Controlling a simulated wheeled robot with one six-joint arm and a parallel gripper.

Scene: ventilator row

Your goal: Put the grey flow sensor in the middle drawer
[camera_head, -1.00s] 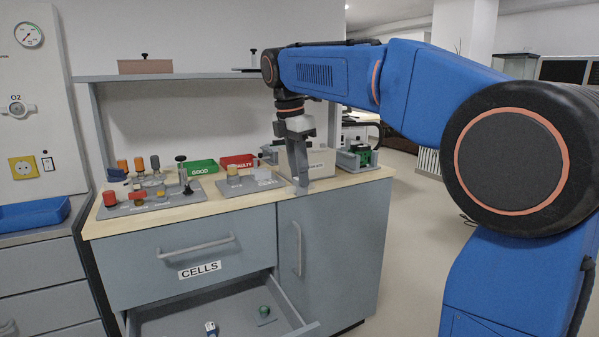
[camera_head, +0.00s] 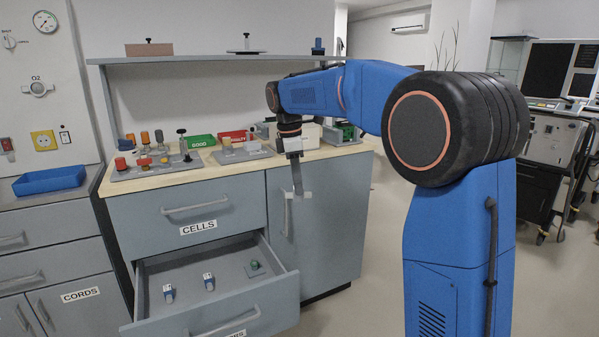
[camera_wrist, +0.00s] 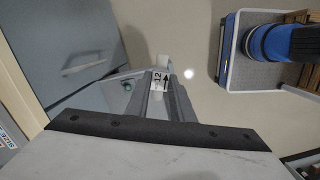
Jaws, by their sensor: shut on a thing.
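My gripper (camera_head: 296,180) is shut on a small pale grey piece, which I take to be the grey flow sensor (camera_head: 303,194). In the wrist view my gripper (camera_wrist: 158,98) holds it between the fingertips, and a white label with "12" and an arrow (camera_wrist: 160,80) shows. The gripper hangs in front of the right cabinet door, to the right of the open drawer and above its height. The open drawer (camera_head: 215,308), below the CELLS drawer, is pulled out. It holds two blue-and-white pieces (camera_head: 209,282) and a green-topped piece on a grey base (camera_head: 254,268).
The closed CELLS drawer (camera_head: 190,215) is above the open one. The worktop (camera_head: 245,163) carries a fittings board (camera_head: 150,165), a green GOOD bin (camera_head: 201,141) and a red bin (camera_head: 233,137). The cabinet door handle (camera_head: 287,215) is close to my gripper. The open drawer has bare floor space.

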